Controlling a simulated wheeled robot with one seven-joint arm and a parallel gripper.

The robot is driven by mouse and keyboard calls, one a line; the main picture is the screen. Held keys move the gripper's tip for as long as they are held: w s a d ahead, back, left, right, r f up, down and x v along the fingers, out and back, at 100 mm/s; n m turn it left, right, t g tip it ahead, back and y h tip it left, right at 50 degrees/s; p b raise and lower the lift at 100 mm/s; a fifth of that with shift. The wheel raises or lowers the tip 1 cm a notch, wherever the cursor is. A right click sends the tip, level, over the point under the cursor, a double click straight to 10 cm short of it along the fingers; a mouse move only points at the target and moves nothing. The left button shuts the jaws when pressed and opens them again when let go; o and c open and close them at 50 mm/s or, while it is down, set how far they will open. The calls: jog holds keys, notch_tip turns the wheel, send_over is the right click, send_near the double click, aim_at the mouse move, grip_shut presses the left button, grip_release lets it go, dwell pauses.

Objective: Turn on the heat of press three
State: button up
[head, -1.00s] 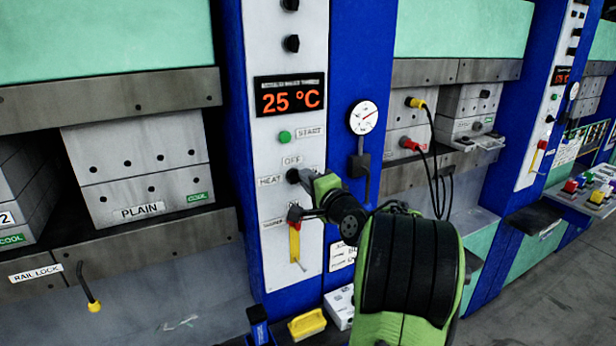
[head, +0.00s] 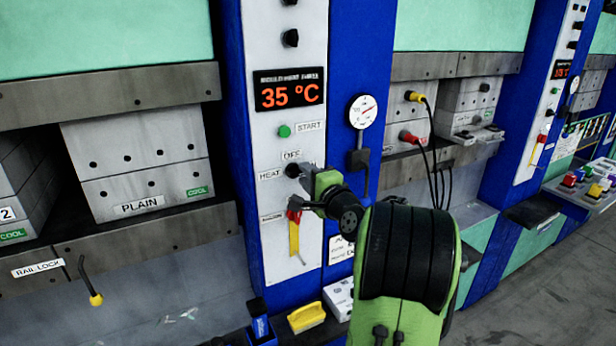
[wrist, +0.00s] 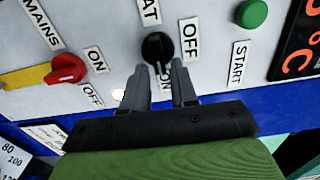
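The black heat knob (wrist: 157,46) sits on the white control panel between the HEAT, OFF and ON labels. Its ridge appears to line up with the ON label in the wrist view. In the head view the knob (head: 292,170) shows just left of my gripper (head: 309,177). In the wrist view my gripper (wrist: 159,68) has its two fingers apart, with the tips at the knob's edge and nothing clamped between them. Contact cannot be told. The display (head: 289,94) above reads 35 °C. No press number shows on this panel.
The green START button (wrist: 252,14) and the red mains knob (wrist: 67,68) are close on either side. A pressure gauge (head: 362,112) and lever are right of the panel. A yellow brush (head: 306,317) lies below. Another press stands right.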

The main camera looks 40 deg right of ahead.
jog(key=shift+o, duration=0.7)
jog(key=b+v, duration=0.3)
jog(key=v, duration=1.2)
jog(key=shift+s+a+b, duration=0.2)
jog(key=shift+s+b, duration=0.15)
